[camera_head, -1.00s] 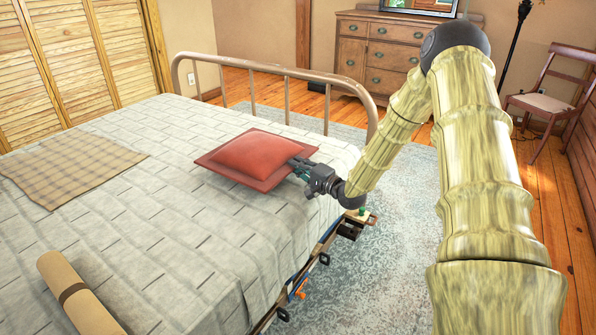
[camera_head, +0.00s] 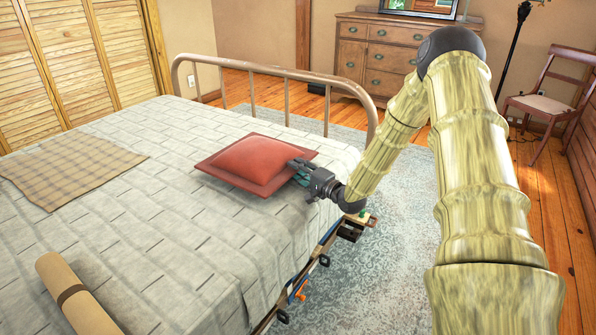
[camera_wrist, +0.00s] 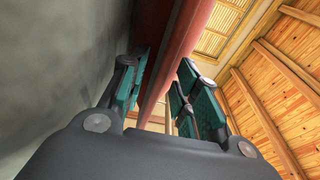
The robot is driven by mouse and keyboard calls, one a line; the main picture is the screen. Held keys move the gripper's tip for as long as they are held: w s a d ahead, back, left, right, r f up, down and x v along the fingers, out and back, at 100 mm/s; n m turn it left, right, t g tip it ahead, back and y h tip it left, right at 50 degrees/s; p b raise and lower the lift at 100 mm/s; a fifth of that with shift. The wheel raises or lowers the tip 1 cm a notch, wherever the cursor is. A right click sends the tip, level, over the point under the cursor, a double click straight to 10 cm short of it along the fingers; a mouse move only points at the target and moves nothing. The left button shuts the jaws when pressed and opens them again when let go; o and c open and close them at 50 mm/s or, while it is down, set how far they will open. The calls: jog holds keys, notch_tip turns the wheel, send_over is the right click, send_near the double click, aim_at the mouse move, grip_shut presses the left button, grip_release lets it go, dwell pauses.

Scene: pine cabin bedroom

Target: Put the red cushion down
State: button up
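The red cushion (camera_head: 252,161) lies on the bed (camera_head: 185,215) near the side edge close to the footboard, its puffed middle up and its flat border around it. My gripper (camera_head: 297,171) is at the cushion's right border, reaching in from the bed's side. In the wrist view my gripper (camera_wrist: 160,88) has its two teal-padded fingers spread, one on each side of the cushion's red edge (camera_wrist: 180,50). A gap shows beside the edge, so the fingers look open around it. The fingertips' far ends and the cushion's underside are partly hidden.
A plaid cloth (camera_head: 72,168) and a rolled tan mat (camera_head: 75,293) lie on the bed to the left. The metal footboard (camera_head: 270,70) stands behind the cushion. A wooden dresser (camera_head: 378,52) and a chair (camera_head: 548,95) stand beyond the rug (camera_head: 385,255).

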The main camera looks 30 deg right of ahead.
jog(key=s+d+p, duration=0.2)
jog(key=s, duration=0.9)
jog(key=shift+s+d+f, duration=0.15)
jog(key=shift+s, duration=0.25)
